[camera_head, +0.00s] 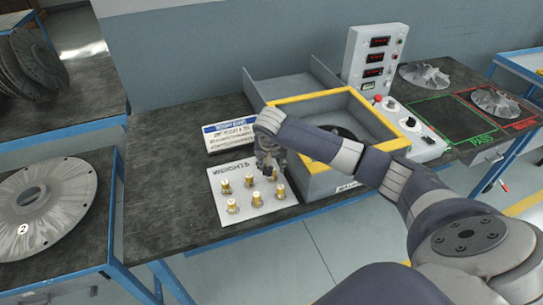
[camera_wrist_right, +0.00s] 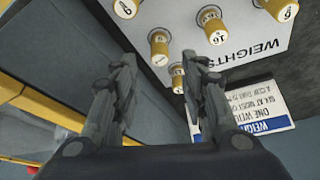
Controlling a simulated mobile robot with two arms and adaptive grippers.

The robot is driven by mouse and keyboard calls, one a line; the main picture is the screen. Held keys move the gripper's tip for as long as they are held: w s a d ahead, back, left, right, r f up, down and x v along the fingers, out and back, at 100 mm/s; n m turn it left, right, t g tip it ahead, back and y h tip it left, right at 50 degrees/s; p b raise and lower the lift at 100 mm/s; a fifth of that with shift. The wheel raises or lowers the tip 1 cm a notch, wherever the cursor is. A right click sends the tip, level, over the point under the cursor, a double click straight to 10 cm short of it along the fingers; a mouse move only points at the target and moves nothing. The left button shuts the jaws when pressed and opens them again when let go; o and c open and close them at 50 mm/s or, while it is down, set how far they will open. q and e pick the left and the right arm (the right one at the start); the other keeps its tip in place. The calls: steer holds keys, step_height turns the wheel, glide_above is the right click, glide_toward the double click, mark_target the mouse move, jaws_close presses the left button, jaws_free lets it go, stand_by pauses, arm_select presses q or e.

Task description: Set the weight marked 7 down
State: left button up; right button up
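Several brass-coloured weights stand upright on a white board (camera_head: 211,177) lettered WEIGHTS. My right gripper (camera_head: 268,162) is over the board's back right part, close to a weight (camera_head: 272,174). In the right wrist view the gripper (camera_wrist_right: 165,62) has its two fingers wide apart. A small weight (camera_wrist_right: 177,78) shows between the fingers near the board's corner, and no finger visibly grips it. Its label is too small to read surely, so I cannot tell which weight is marked 7. Another weight (camera_wrist_right: 213,24) appears labelled 16. My left gripper is not in view.
A yellow-rimmed grey box (camera_head: 318,97) stands right of the board, partly behind my right arm. A blue and white sign (camera_head: 232,135) lies behind the board. A control panel (camera_head: 376,58), green-outlined area (camera_head: 450,118) and metal impellers (camera_head: 424,74) are farther right.

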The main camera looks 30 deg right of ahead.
steer(key=v, duration=0.6)
stand_by(0.3)
